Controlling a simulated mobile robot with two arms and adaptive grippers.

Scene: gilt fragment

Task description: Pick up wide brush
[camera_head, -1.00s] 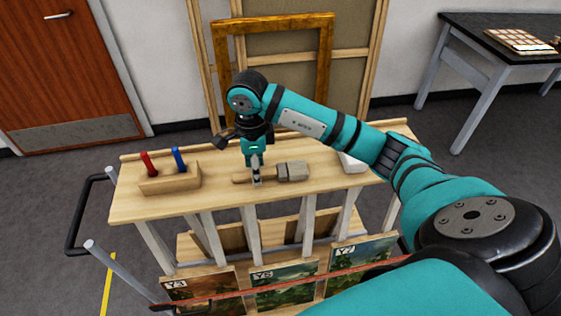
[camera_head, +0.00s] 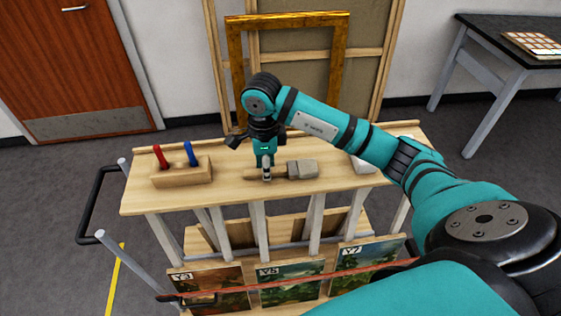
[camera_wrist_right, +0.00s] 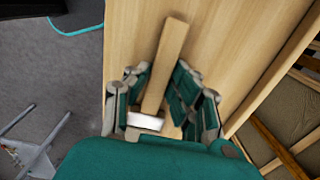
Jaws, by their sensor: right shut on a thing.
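The wide brush (camera_head: 302,168) lies along the wooden cart top in the head view, with its broad grey head to the right and its wooden handle to the left. My right gripper (camera_head: 266,175) points down over the handle and is shut on it. In the right wrist view the wooden handle (camera_wrist_right: 165,65) runs between the fingers of my right gripper (camera_wrist_right: 165,105). A pale band crosses near the palm there. I cannot tell whether the brush is clear of the surface. My left gripper is not in view.
A wooden block (camera_head: 182,172) with a red and a blue handled tool stands left on the cart top (camera_head: 225,193). A white item (camera_head: 362,165) lies at the right, partly behind my arm. A gilt frame (camera_head: 237,75) leans behind. Paintings sit in slots below.

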